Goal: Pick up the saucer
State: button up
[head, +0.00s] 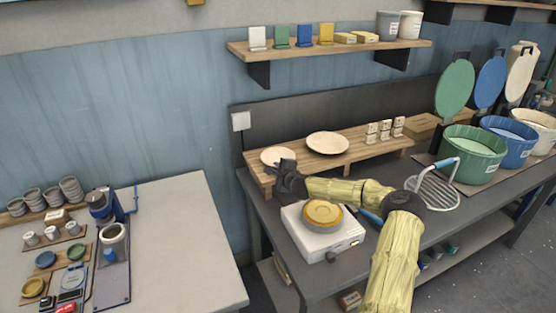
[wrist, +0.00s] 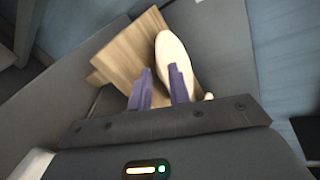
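The saucer (head: 270,156) is the smaller pale cream dish at the left end of the low wooden rack (head: 350,155). My gripper (head: 286,164) is just in front of it and hides part of its right side. In the wrist view the pale dish (wrist: 170,48) lies beyond my fingers, and the right finger overlaps its near part. The two dark fingers of my gripper (wrist: 162,72) stand apart with nothing visibly held between them. I cannot tell whether a finger touches the dish.
A larger cream plate (head: 328,143) lies to the right on the rack. White holders (head: 385,131) stand farther right. A white hot plate unit (head: 318,238) with a yellow dish (head: 323,213) sits below my arm. A wall shelf (head: 330,48) hangs above.

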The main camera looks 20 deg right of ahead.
aim_at(271, 165)
jog(key=shift+p+x, duration=0.8)
jog(key=shift+x, duration=1.5)
jog(key=shift+s+f, duration=0.1)
jog(key=shift+f, duration=0.1)
grip_shut()
